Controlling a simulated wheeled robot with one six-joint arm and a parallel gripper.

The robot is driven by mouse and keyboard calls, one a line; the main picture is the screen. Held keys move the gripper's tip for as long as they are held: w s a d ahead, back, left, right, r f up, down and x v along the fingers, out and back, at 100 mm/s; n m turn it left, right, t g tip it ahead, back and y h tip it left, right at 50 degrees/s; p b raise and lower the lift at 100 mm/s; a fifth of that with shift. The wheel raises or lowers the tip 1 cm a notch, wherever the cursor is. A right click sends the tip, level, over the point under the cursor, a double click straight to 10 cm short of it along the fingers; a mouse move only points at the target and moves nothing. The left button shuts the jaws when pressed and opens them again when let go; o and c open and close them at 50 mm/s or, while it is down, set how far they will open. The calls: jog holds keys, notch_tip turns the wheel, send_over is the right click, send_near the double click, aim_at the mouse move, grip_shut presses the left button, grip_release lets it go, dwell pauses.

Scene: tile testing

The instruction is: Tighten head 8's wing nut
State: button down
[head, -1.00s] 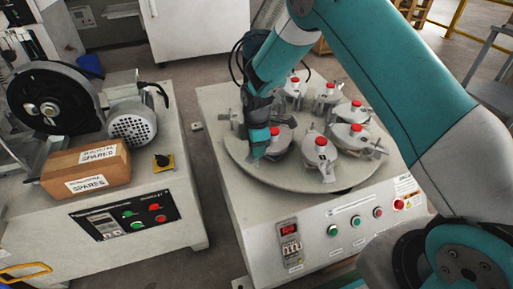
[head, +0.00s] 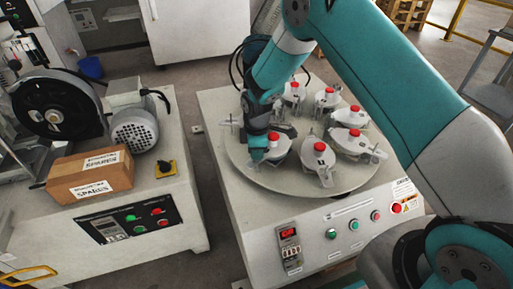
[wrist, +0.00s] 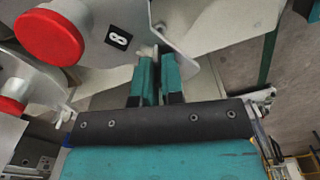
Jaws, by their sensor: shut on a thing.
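Head 8 (wrist: 119,39) fills the upper left of the wrist view, a grey metal head with a black-and-white "8" label and a red knob (wrist: 48,38). In the head view it stands at the front left of the round table (head: 345,187), under its red cap (head: 273,136). My gripper (wrist: 158,72) has two teal fingers close together beside a grey bracket of head 8. They are shut on the wing nut, a thin grey piece (wrist: 156,52) mostly hidden between them. In the head view my gripper (head: 257,152) points down at the left side of that head.
Several similar red-capped heads (head: 319,158) ring the table close by. The machine's front panel (head: 345,228) has buttons and a red display. At left, a second bench holds a cardboard SPARES box (head: 92,177), a motor (head: 134,131) and a yellow-based switch (head: 165,169).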

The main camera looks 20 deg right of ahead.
jog(key=m+p, duration=0.3)
jog(key=m, duration=0.1)
jog(key=shift+r+m, duration=0.15)
jog(key=shift+m, duration=0.15)
jog(key=shift+m+p, duration=1.1)
jog(key=shift+m, duration=0.9)
jog(key=c, duration=1.2)
grip_release()
jog(key=shift+c, duration=0.2)
notch_tip(320, 180, up, 17)
jog(key=p, duration=0.4)
jog(key=shift+p, duration=0.3)
